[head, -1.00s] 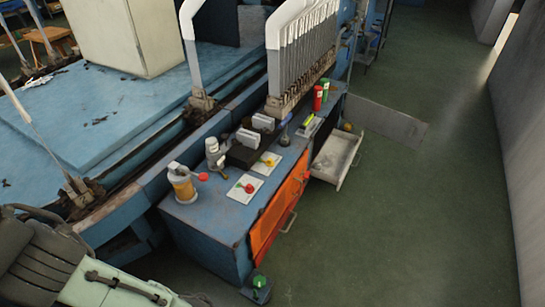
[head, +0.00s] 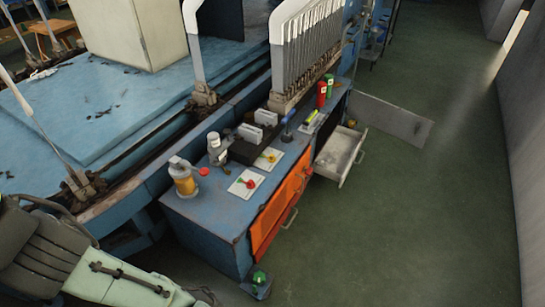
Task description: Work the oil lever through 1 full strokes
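An amber oil pot (head: 184,181) with a grey top stands on the near left corner of the blue bench. A short lever with a red knob (head: 203,171) sticks out from its top to the right. I take this to be the oil lever. Nothing touches the knob. My arm shows at the lower left, with a pale green link running along the bottom edge. My gripper is outside the picture, so its state is hidden.
The blue bench (head: 205,218) carries a white-grey fitting (head: 217,149), two white cards with small coloured knobs, and red (head: 322,94) and green bottles. An open drawer (head: 340,155) juts right. A green-topped pedal (head: 259,279) sits on the floor. The green floor at right is clear.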

